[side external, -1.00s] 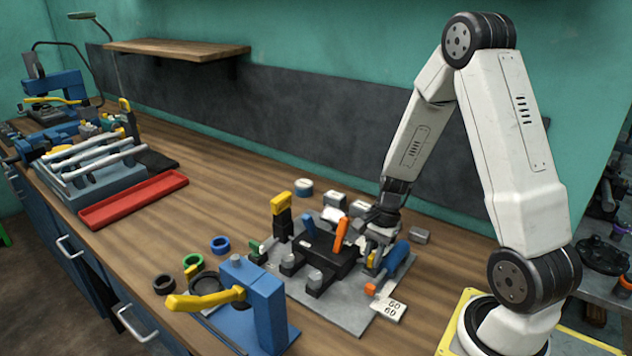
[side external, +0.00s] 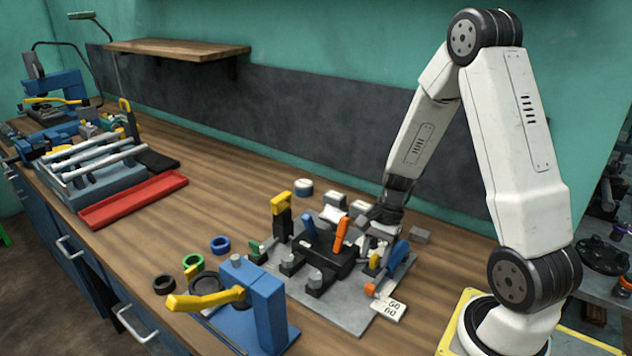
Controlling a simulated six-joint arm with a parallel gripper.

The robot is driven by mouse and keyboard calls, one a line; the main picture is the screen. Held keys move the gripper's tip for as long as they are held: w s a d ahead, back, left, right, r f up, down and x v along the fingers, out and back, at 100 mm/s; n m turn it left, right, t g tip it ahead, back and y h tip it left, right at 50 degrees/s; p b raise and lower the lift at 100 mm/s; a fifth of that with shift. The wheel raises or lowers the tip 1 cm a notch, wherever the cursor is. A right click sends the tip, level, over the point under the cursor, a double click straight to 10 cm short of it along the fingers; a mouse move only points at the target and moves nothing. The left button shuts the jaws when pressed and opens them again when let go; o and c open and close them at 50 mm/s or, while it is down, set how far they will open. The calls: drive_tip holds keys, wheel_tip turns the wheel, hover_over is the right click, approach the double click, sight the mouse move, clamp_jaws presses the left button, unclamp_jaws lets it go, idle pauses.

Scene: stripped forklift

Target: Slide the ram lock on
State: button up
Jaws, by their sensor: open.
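The stripped forklift is a black body (side external: 325,248) on a grey plate (side external: 345,313), with an orange lever (side external: 341,234) standing up from it. A blue cylindrical part (side external: 397,256) leans at the plate's right side, and a small orange piece (side external: 370,290) sits near its front right. I cannot tell for certain which part is the ram lock. My gripper (side external: 378,229) points down, open, over the back right of the plate, close to the small grey and white parts there. Its fingertips are small and partly lost among these parts.
A blue press with a yellow handle (side external: 205,300) stands at the front left, with several coloured rings (side external: 220,244) near it. A yellow-topped post (side external: 281,212) rises behind the plate's left. A red tray (side external: 133,200) lies farther left.

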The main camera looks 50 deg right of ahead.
drive_tip(key=v, duration=0.7)
idle(0.4)
drive_tip(key=a+r+n+t+h, duration=0.1)
drive_tip(key=a+n+h, duration=0.3)
drive_tip(key=a+n, duration=1.1)
drive_tip(key=shift+r+n+t+h, duration=0.25)
drive_tip(key=shift+n+t, duration=0.55)
drive_tip(key=shift+n, duration=0.7)
drive_tip(key=shift+a, duration=0.1)
